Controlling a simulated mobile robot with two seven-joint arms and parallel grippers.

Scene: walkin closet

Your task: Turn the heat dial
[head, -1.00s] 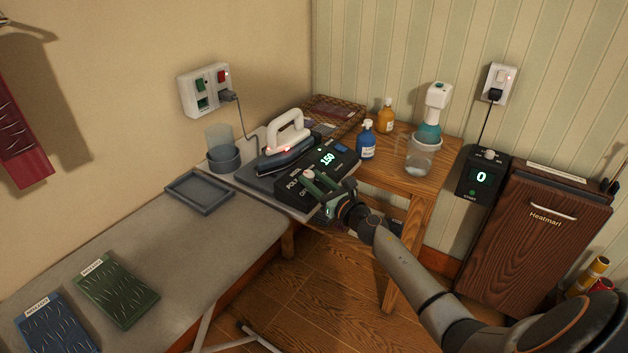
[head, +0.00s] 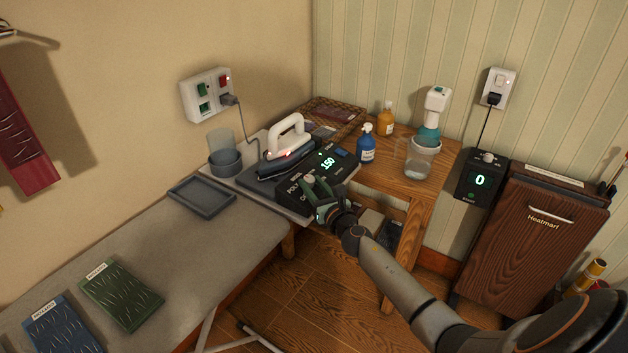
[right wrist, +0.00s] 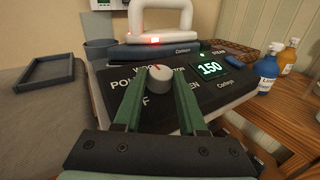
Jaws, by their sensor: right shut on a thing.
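The heat dial (right wrist: 159,79) is a round grey knob with a red mark near its top, on the dark control panel (head: 343,166) of the ironing station. Fabric labels around it are partly covered by my fingers. The green display (right wrist: 209,69) on the panel reads 150; it also shows in the head view (head: 328,162). My right gripper (right wrist: 160,85) is shut on the dial, with one green finger on each side. It also shows in the head view (head: 317,187), at the panel's front edge. My left gripper is not in view.
A white iron (head: 288,140) with a red light rests behind the panel. An empty grey tray (head: 202,195) lies left.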

